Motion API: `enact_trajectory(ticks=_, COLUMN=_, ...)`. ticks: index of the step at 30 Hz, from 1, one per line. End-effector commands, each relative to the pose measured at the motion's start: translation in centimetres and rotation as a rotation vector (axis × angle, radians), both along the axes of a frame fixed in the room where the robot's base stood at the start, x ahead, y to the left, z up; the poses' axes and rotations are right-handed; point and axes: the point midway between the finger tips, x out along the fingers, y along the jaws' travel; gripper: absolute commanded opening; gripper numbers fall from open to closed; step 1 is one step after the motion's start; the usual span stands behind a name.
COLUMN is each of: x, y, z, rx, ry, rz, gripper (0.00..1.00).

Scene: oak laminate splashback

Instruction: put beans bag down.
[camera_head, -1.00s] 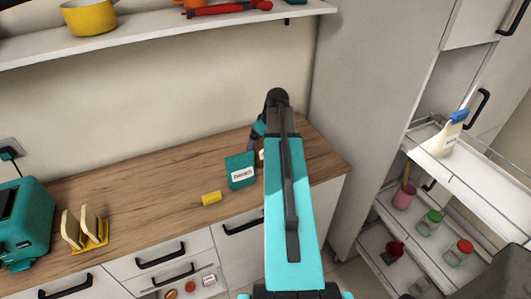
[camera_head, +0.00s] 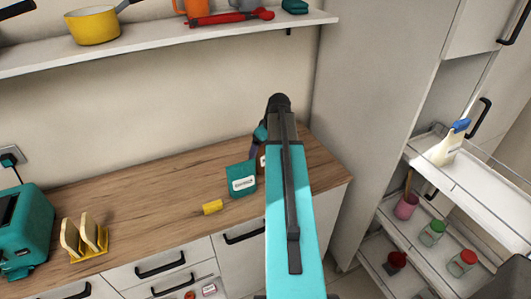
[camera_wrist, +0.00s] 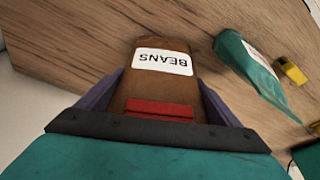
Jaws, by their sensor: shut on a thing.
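The beans bag (camera_wrist: 181,46) is brown with a white BEANS label and a red strip across its near end. My gripper (camera_wrist: 160,85) is shut on it, one finger along each side. The bag is over the wooden counter (camera_head: 150,205); I cannot tell whether it touches the wood. In the head view, my arm hides most of the gripper (camera_head: 262,140), and only a small brown sliver of the bag (camera_head: 262,162) shows beside it.
A small yellow block (camera_head: 212,207) lies near the counter's front edge. A toast rack (camera_head: 85,240) and teal toaster (camera_head: 25,230) are far left. A tall cabinet wall (camera_head: 370,100) bounds the right.

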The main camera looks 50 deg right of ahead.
Motion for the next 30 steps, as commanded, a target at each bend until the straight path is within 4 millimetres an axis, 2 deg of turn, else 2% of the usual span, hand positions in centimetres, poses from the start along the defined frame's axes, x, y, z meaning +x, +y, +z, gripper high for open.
enact_trajectory(ticks=21, x=0.1, y=-0.1, z=7.6, rx=-0.001, ry=-0.002, rz=0.000, gripper=0.44)
enact_trajectory(ticks=30, x=0.0, y=0.0, z=8.8, rx=0.000, ry=0.000, rz=-0.001, gripper=0.44)
